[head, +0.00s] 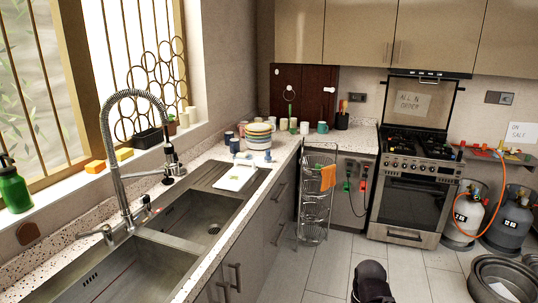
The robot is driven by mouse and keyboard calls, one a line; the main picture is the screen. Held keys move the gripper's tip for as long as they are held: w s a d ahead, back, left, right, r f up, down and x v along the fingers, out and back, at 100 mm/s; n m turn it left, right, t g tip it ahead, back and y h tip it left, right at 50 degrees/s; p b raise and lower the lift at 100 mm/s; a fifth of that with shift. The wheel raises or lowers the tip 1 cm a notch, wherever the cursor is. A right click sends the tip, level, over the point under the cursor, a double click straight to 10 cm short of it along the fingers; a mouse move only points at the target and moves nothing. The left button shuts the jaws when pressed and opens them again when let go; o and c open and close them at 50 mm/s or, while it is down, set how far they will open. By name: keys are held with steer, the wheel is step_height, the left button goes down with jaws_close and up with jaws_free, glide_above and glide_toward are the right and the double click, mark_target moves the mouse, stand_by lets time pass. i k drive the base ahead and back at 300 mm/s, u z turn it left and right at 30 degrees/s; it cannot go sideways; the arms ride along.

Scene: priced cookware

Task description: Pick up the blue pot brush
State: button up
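A small blue object (267,156) stands on the counter at the right of the stacked striped bowls (258,134). It may be the blue pot brush, but it is too small to be sure. A white board (236,178) lies just in front of it on the ribbed drainer, with a small item on top. A black rounded part at the bottom middle looks like the end of my arm, with my gripper (371,275). It is over the floor, well apart from the counter. Its fingers cannot be made out, and I see nothing held.
The double sink (190,222) with a tall spring tap (115,150) is at the left. Several mugs stand at the counter's back. A wire rack (314,205) stands by the counter end. Pans (500,280) and gas cylinders (510,215) are at the right. The middle floor is clear.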

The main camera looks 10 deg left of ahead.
mark_target(268, 158)
steer(key=u, duration=0.05)
steer(key=i, duration=1.35)
steer(key=u, duration=0.55)
